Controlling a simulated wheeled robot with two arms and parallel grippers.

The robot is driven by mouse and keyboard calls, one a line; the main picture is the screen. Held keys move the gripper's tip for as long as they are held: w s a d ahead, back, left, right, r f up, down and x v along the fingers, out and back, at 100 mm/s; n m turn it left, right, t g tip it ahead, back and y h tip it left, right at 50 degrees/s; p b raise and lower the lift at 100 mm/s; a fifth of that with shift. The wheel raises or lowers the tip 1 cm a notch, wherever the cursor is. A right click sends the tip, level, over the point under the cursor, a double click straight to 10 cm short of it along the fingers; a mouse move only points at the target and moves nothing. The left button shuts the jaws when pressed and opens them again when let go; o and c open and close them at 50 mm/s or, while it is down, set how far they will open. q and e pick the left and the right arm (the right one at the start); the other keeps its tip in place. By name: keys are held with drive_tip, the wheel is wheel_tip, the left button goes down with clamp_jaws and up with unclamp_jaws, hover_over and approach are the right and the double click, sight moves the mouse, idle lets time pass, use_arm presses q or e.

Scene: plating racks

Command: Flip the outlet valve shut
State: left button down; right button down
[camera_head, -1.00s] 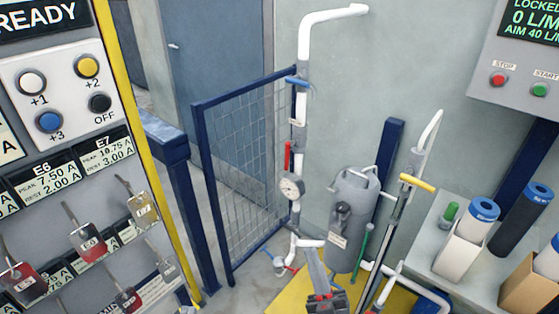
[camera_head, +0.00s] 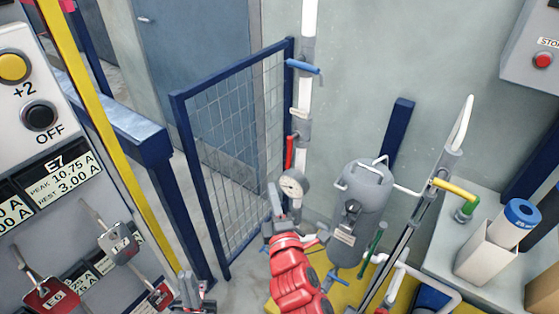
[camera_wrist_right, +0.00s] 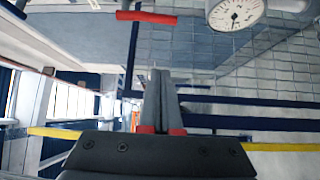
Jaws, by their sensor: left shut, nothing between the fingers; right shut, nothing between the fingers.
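Several lever valves show, and I cannot read which is the outlet valve. On the white pipe (camera_head: 308,20), a blue lever (camera_head: 303,67) sits crosswise at the top and a red lever (camera_head: 289,152) lies along the pipe below it. A pressure gauge (camera_head: 293,183) is under the red lever. A yellow lever (camera_head: 454,188) is on the right-hand pipe. My right gripper (camera_head: 275,198) is shut and empty, in front of the pipe near the gauge. In the right wrist view its fingers (camera_wrist_right: 161,75) point towards a red lever (camera_wrist_right: 146,17). My left gripper (camera_head: 184,279) is shut at the bottom, low beside the panel.
A grey tank (camera_head: 361,205) stands right of the pipe. A blue mesh gate (camera_head: 230,145) is behind and left. A panel with hanging padlocks (camera_head: 118,243) fills the left. A bench (camera_head: 440,250) with rolls is at right.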

sight(289, 154)
idle(0.3)
drive_tip(key=w+d+p, duration=0.2)
drive_tip(key=w+p, duration=0.1)
drive_tip(key=w, duration=0.6)
drive_tip(key=shift+p, duration=0.3)
drive_tip(key=shift+w+d+r, duration=0.1)
drive_tip(key=shift+r, duration=0.05)
